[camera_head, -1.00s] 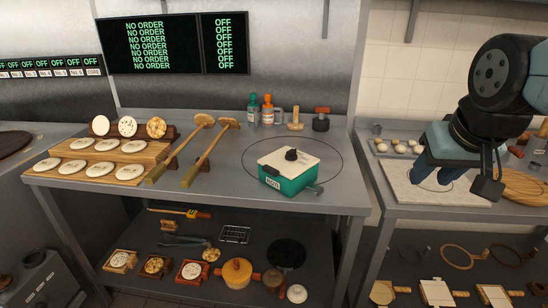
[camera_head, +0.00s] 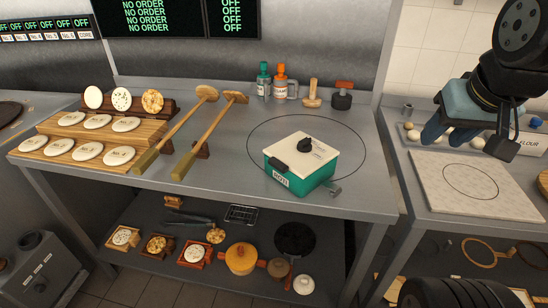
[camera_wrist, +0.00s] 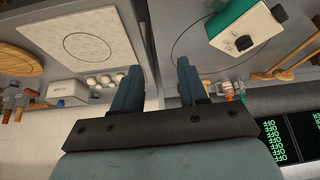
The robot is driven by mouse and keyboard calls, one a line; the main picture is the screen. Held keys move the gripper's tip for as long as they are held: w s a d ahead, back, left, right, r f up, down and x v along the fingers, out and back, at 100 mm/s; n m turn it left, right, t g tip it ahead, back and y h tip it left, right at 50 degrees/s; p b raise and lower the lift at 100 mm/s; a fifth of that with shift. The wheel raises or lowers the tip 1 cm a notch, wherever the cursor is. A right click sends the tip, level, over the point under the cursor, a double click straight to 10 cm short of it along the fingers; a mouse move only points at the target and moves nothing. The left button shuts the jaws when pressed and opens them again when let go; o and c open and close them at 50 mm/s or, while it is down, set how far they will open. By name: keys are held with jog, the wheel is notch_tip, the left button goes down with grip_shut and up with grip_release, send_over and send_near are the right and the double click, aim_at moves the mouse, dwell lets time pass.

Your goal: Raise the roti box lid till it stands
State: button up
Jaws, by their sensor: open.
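The roti box (camera_head: 305,180) is green with a white label and sits on the metal counter inside a drawn circle. Its cream lid (camera_head: 301,153) lies flat and shut on top, with a black knob in the middle and a dark tab at the front left edge. The box and lid (camera_wrist: 245,35) also show at the upper right of the wrist view. My gripper (camera_head: 450,135) is open and empty, above the right-hand counter, well to the right of the box. In the wrist view its two fingers (camera_wrist: 157,88) stand apart with nothing between them.
Two wooden paddles (camera_head: 190,135) lie left of the box, beside boards of flatbreads (camera_head: 75,148). Bottles (camera_head: 280,82) and small tools stand along the back. A marble slab (camera_head: 475,186) and dough balls lie on the right counter. A gap separates the counters.

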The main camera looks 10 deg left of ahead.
jog(key=o, duration=0.3)
jog(key=shift+a, duration=0.15)
jog(key=shift+o, duration=0.7)
jog(key=shift+w+a+f+n+g, duration=0.3)
jog(key=shift+n+g, duration=0.1)
jog(key=shift+n, duration=0.1)
jog(key=o, duration=0.4)
jog(key=w+a+f+n+g+h, duration=0.1)
jog(key=a+n, duration=0.1)
jog(key=w+a+f+n+g+h, duration=0.1)
jog(key=a+f+n, duration=0.1)
jog(key=w+a+f+n+g+h, duration=0.1)
jog(key=w+f+n+g, duration=0.1)
jog(key=n, duration=0.1)
jog(key=shift+w+a, duration=0.1)
jog(key=shift+a, duration=0.3)
jog(key=shift+o, duration=0.2)
jog(key=n+t+h, duration=0.9)
jog(key=n+t, duration=0.4)
jog(key=n, duration=0.7)
send_near(275, 165)
jog(key=x, duration=0.8)
jog(key=shift+w+d, duration=0.25)
jog(key=shift+w, duration=0.05)
